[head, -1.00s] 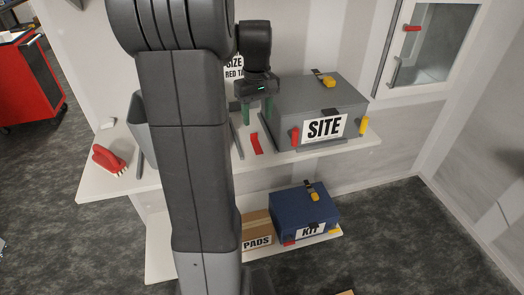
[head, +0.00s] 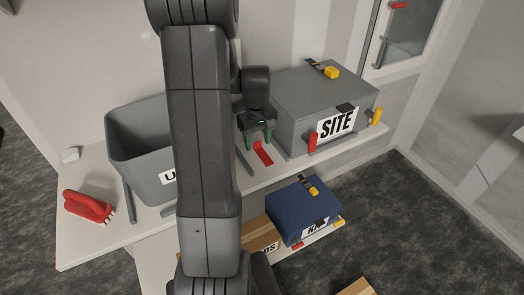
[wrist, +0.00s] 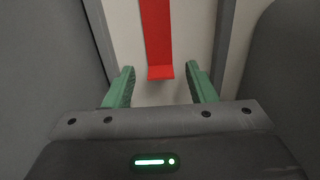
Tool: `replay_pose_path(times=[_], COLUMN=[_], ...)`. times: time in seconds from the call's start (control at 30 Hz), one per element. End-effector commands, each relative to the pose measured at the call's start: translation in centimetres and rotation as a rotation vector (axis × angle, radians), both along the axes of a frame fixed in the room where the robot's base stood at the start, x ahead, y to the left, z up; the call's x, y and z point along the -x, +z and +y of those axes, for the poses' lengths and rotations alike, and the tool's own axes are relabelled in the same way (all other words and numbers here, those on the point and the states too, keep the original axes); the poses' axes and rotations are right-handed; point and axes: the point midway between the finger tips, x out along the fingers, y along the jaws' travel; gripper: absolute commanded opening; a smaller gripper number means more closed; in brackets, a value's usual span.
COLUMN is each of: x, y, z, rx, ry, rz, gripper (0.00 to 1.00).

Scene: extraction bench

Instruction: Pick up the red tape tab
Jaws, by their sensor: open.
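The red tape tab (head: 263,153) is a flat red strip on the white bench, between the grey bin and the SITE box. In the wrist view the red tape tab (wrist: 157,38) runs down from the top edge, its near end bent into a small lip between the fingertips. My gripper (head: 258,140) is just above and beside the tab in the head view. Its green fingers (wrist: 160,85) are open and empty, one to each side of the tab's near end. I cannot tell the exact height between the fingers and the bench.
The grey SITE box (head: 325,100) stands close on the right. A grey bin (head: 137,143) stands on the left, partly behind my arm. Thin grey strips flank the tab. A red brush (head: 88,206) lies at left. The blue KIT box (head: 303,213) sits on the lower shelf.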

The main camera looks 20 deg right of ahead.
Motion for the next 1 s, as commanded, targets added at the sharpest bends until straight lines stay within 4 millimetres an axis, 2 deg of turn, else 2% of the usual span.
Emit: replay_pose_path(times=[0.27,0.5,0.8,0.87,1.0], x=[0.0,0.0,-0.1,-0.1,-0.1], y=[-0.3,-0.3,-0.1,0.4,2.5], z=[0.0,0.0,0.0,0.0,0.0], rx=[0.0,0.0,0.001,0.001,0.002], ry=[0.001,0.001,0.001,0.001,0.001], rz=[-0.001,-0.001,-0.002,-0.004,-0.006], gripper=[0.51,0.04,0.04,0.04,0.04])
